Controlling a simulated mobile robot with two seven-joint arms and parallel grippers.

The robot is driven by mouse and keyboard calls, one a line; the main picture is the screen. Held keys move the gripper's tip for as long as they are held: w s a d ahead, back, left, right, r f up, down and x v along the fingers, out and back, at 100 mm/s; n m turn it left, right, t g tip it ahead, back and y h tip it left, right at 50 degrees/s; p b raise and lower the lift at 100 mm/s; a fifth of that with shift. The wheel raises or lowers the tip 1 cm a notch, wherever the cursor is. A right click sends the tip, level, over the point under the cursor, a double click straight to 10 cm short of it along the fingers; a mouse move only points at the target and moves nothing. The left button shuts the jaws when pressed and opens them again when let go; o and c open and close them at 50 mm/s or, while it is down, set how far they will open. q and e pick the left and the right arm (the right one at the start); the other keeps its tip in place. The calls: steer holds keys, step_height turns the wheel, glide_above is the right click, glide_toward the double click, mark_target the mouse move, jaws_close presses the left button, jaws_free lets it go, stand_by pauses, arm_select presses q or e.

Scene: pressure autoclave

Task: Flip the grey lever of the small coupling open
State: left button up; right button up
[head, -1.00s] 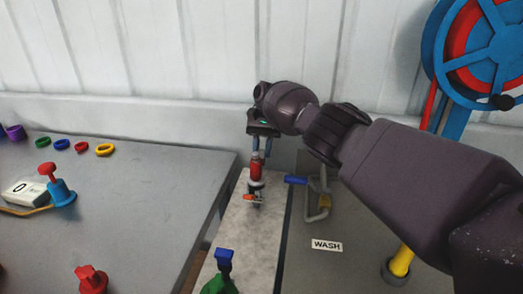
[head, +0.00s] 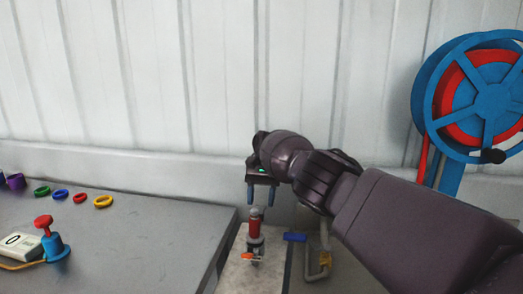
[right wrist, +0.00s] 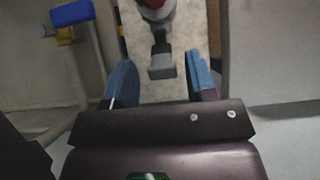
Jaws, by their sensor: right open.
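The small coupling (head: 254,229) stands upright on a narrow light plate (head: 236,276), with a red body, a grey top and an orange part low down. In the right wrist view its grey lever (right wrist: 162,66) appears as a short grey block below the red body (right wrist: 156,4). My right gripper (head: 260,203) is open and empty, its two blue fingers pointing down just above the coupling's top in the head view. In the right wrist view the lever lies between the fingers (right wrist: 160,78) in the picture; I cannot tell the remaining depth gap. My left gripper is out of view.
A blue-handled valve on a grey pipe (head: 296,237) stands close right of the coupling. A grey table (head: 130,235) at left holds coloured rings and a blue fitting with a red knob (head: 52,240). A blue and red wheel (head: 490,100) stands at right.

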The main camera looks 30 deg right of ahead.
steer(key=shift+r, duration=1.75)
step_height(320, 180, up, 3)
steer(key=shift+f, duration=0.1)
step_height(320, 180, up, 11)
steer(key=b, duration=0.2)
steer(key=shift+b, duration=0.4)
steer(key=shift+r, duration=0.2)
